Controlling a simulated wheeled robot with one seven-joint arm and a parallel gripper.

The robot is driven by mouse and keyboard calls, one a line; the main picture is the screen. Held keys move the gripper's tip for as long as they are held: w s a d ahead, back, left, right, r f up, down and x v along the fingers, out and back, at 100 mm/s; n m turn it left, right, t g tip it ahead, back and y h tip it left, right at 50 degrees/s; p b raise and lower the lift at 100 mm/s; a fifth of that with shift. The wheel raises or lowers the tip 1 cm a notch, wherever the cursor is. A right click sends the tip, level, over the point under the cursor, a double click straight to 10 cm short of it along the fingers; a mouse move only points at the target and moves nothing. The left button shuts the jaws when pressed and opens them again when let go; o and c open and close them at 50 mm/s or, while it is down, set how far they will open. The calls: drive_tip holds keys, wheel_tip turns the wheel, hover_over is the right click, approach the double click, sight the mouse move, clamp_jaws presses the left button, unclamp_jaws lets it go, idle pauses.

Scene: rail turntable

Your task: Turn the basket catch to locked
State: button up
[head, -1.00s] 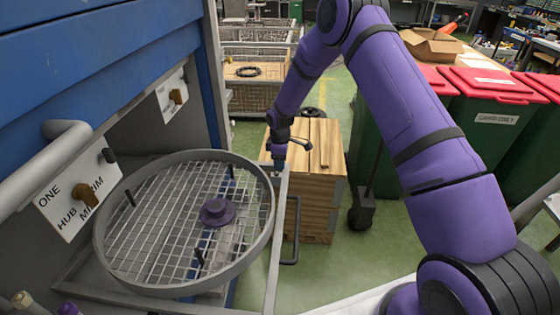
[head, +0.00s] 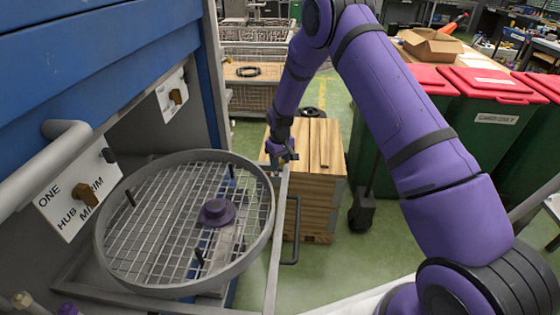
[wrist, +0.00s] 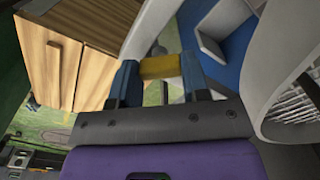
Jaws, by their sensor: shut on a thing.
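The round grey basket (head: 260,235) with a wire mesh floor sits on a grey rail frame (head: 276,245) at the left. My gripper (head: 283,158) is beyond its far right rim, by the far end of the frame's right rail. In the wrist view my gripper (wrist: 160,72) has its two blue fingers shut on a yellow catch (wrist: 160,66), with one finger at each end. The catch is mostly hidden by my gripper in the head view. I cannot read a locked or unlocked mark on it.
A purple hub (head: 216,212) stands mid-basket, with several dark pegs around it. A white panel with a brown knob (head: 86,193) is at the left. A wooden box (head: 322,190) stands just behind my gripper. Red-lidded green bins (head: 500,125) are at the right.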

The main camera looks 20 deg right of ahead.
sight(280, 161)
drive_tip(key=m, duration=0.4)
drive_tip(key=shift+m, duration=2.3)
drive_tip(key=o, duration=0.9)
wheel_tip(280, 161, up, 11)
drive_tip(key=shift+f, duration=0.1)
